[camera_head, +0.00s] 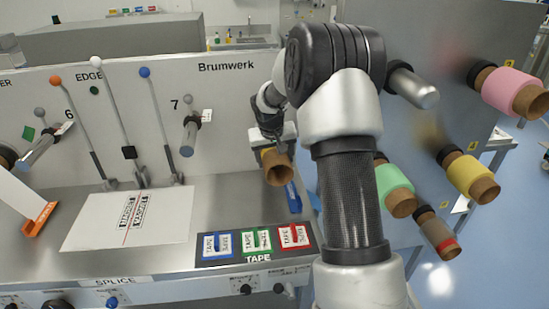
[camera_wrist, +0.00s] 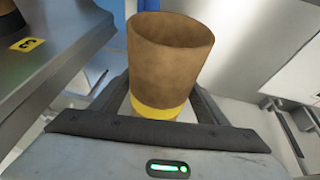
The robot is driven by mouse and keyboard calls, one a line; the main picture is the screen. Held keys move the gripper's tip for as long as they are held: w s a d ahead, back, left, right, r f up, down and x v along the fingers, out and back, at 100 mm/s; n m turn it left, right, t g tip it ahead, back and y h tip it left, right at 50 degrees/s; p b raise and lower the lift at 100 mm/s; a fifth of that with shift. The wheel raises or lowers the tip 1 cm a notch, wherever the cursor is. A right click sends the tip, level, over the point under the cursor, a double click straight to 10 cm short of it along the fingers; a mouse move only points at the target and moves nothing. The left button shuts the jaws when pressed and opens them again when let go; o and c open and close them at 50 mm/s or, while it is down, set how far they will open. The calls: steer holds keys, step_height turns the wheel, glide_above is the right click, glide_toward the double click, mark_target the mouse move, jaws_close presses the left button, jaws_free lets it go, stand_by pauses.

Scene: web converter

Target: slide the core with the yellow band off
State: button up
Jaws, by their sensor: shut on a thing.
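My gripper (camera_head: 272,141) is shut on a brown cardboard core (camera_head: 278,172). It holds the core above the steel worktop, in front of the white panel and apart from the pegs I can see. In the wrist view the core (camera_wrist: 168,60) stands up between the two fingers with its open end away from the palm. A yellow band (camera_wrist: 156,109) rings its end nearest the palm. The fingers hide part of that end.
Pink (camera_head: 512,92), yellow (camera_head: 468,176) and green (camera_head: 395,187) rolls and a red-banded core (camera_head: 437,234) hang on the right panel. A bare peg (camera_head: 413,88) sticks out there. Tape pieces lie on a dark mat (camera_head: 206,262). A white sheet (camera_head: 90,236) lies left.

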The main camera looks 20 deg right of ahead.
steer(key=shift+s+a+b, duration=0.2)
steer(key=shift+s+b, duration=0.2)
steer(key=shift+s, duration=0.45)
steer(key=shift+s+a+b, duration=0.15)
steer(key=shift+s+b, duration=0.2)
steer(key=shift+s, duration=0.5)
steer(key=shift+s, duration=0.1)
steer(key=shift+s+a+b, duration=0.25)
steer(key=shift+s+b, duration=0.3)
steer(key=shift+s, duration=0.65)
steer(key=shift+s+a+b, duration=0.25)
steer(key=shift+s+b, duration=0.25)
steer(key=shift+s, duration=0.65)
steer(key=shift+s+a+b, duration=0.25)
steer(key=shift+s+b, duration=0.2)
steer(key=shift+s, duration=0.8)
steer(key=shift+s+a+b, duration=0.25)
steer(key=shift+s+b, duration=0.15)
steer(key=shift+s, duration=0.8)
steer(key=shift+s+a, duration=0.1)
steer(key=shift+s, duration=0.6)
steer(key=s, duration=0.2)
steer(key=s+b, duration=0.1)
steer(key=shift+s+a+b, duration=0.3)
steer(key=shift+s+a, duration=0.1)
